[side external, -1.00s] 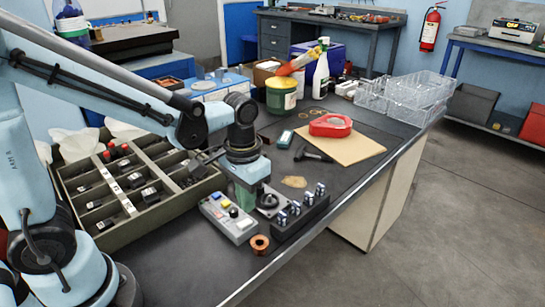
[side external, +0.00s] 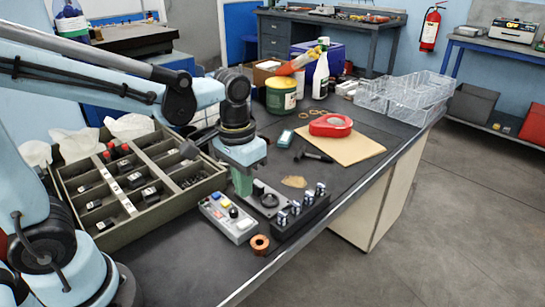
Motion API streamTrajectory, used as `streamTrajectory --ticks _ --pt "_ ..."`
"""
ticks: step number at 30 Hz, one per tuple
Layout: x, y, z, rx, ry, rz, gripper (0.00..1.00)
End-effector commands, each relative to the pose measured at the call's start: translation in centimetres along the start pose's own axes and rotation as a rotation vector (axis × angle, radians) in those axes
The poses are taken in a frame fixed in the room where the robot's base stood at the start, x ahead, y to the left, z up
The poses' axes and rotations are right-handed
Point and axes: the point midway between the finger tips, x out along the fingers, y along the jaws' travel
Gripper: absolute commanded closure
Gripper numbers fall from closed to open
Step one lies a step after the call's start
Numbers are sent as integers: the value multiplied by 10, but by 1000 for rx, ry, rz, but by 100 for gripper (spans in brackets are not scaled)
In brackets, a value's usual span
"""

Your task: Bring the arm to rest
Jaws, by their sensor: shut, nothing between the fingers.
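My gripper (side external: 241,188) points down above the bench, at the back edge of the grey button box and beside the compartment tray. It is shut and holds nothing. The button box (side external: 228,218) has blue, red, yellow and white parts on top. To its right, a dark holder (side external: 301,217) carries several metal-topped pieces in a row. A plate with a round dark part (side external: 269,200) lies just behind them. The fingertips are small in the picture; I cannot tell their exact height above the bench.
A divided tray (side external: 140,190) with dark pieces stands left under my arm. A copper ring (side external: 260,245) lies near the bench's front edge.

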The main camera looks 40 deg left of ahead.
Motion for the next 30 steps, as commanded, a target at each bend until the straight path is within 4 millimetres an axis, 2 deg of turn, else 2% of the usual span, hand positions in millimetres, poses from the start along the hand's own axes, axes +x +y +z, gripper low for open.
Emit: streamTrajectory --ticks 9,15,21,30 --pt "-20 -22 18 -2 305 14 100" --pt "-26 -33 25 -1 485 4 100" --pt "-28 -37 27 1 570 -4 100" --pt "-28 -38 27 2 579 -5 100"
